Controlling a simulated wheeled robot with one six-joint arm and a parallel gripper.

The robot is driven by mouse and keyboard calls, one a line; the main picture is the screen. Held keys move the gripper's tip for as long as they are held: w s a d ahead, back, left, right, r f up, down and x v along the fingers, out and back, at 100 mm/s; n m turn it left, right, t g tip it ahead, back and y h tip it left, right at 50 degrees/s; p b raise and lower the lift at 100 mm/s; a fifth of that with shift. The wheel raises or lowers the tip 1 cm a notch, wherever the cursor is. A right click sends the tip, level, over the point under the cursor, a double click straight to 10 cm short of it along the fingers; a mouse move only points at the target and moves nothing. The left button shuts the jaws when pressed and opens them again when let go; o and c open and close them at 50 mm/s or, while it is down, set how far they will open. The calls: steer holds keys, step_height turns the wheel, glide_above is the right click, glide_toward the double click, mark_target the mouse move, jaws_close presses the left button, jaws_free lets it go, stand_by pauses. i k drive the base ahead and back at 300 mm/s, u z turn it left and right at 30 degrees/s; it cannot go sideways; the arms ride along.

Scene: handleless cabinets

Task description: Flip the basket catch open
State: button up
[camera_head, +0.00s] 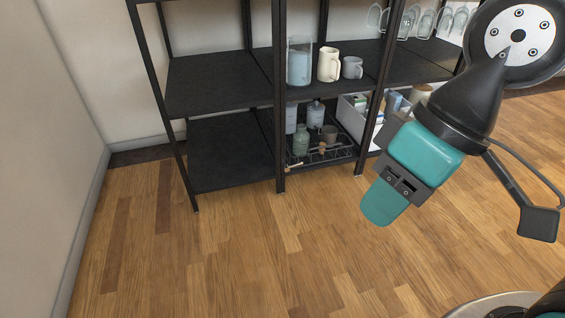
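A dark wire basket (335,154) sits on the bottom shelf in the middle bay and holds several bottles and a cup. A small tan piece (322,148) shows at its front, and another tan piece (293,167) sticks out at its lower left front corner. Which of these is the catch is too small to tell. My gripper (384,203), with teal fingers, hangs in front of the shelf, to the right of the basket and nearer the camera. It touches nothing that I can see. Its fingers overlap in this view, so the gap between them is hidden.
A black metal shelf unit has an upright post (279,110) left of the basket and another (375,100) to its right. A glass pitcher (299,64) and mugs stand above. The wood floor (250,250) in front is clear.

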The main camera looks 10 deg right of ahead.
mark_target(286, 168)
steer(key=u, duration=0.6)
steer(key=i, duration=1.2)
steer(key=u, duration=0.15)
